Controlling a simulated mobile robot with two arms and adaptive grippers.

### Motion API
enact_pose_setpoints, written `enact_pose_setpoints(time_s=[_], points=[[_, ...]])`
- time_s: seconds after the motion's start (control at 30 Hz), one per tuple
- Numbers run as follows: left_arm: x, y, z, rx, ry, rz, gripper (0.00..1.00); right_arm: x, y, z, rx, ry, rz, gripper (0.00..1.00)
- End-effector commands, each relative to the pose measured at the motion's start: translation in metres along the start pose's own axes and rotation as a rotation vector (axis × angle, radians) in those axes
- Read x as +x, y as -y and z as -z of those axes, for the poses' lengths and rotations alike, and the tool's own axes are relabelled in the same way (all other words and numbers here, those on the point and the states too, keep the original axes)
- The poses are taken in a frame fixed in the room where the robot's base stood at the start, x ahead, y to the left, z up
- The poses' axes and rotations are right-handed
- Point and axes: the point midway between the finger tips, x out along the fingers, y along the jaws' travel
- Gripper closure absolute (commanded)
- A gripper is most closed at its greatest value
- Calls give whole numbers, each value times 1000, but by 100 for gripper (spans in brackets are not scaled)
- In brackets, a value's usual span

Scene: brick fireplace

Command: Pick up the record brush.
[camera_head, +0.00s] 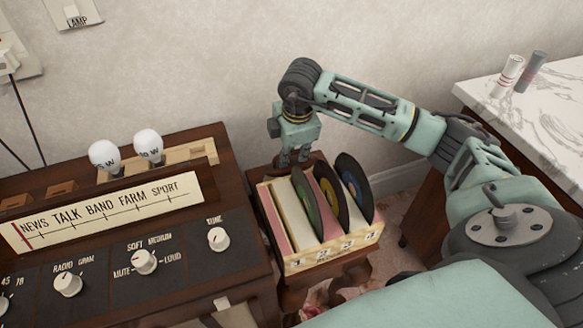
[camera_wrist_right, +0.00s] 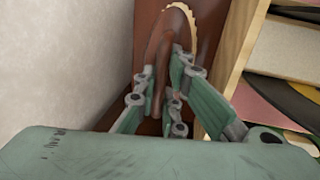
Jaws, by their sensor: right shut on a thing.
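The record brush (camera_wrist_right: 158,62) shows in the right wrist view as a curved brown wooden piece with a pale bristle edge at its top. My right gripper (camera_wrist_right: 170,78) has its fingers closed around the brown handle. In the head view my right gripper (camera_head: 293,158) points down behind the record crate, at the back of the small dark wooden table. The brush cannot be made out clearly there. Whether it touches the brown surface below it I cannot tell. My left gripper is out of view.
The wooden record crate (camera_head: 330,255) with upright records (camera_head: 355,187) stands close beside my right gripper. A radio cabinet (camera_head: 120,240) with knobs and two bulbs is at the left. The wall is close behind. A marble-topped cabinet (camera_head: 545,105) is at the right.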

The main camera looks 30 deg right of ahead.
Motion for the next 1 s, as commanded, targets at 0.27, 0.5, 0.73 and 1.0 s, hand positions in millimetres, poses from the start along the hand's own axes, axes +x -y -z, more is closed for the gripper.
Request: enact_pose_setpoints(time_s=[0.27, 0.5, 0.73, 1.0], points=[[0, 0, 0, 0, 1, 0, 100, 0, 0, 0, 0, 0, -1, 100], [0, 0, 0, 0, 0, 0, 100, -1, -1, 0, 1, 0, -2, 100], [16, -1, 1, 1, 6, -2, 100, -27, -7, 0, 1, -1, -5, 100], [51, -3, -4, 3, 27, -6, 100, -80, -17, 0, 0, -2, -5, 100]])
